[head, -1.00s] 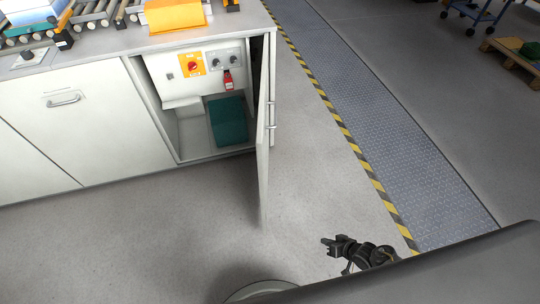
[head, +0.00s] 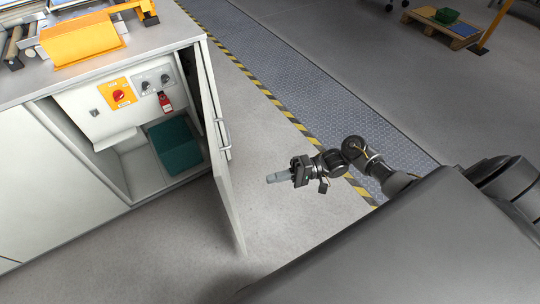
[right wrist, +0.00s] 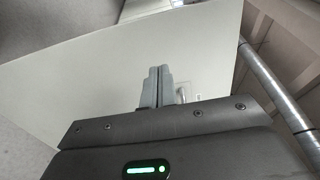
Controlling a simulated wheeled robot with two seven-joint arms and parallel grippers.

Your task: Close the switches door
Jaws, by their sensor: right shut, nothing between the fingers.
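The switches door (head: 222,160) is a white cabinet door standing wide open, hinged at the cabinet's right edge and jutting toward me. Its bar handle (head: 223,139) is on the right-hand face. The open compartment shows a red rotary switch (head: 119,96) on a yellow plate, black knobs and a red tag. My right gripper (head: 270,179) is to the right of the door, apart from it, its fingers pointing left toward it. In the right wrist view the shut, empty fingers (right wrist: 157,82) appear before the pale door panel (right wrist: 205,50). My left gripper is not in view.
A teal box (head: 175,146) stands inside the cabinet. An orange part (head: 80,40) and rollers are on the cabinet top. Yellow-black striped tape (head: 290,119) edges a metal floor walkway. A pallet (head: 445,28) lies far right.

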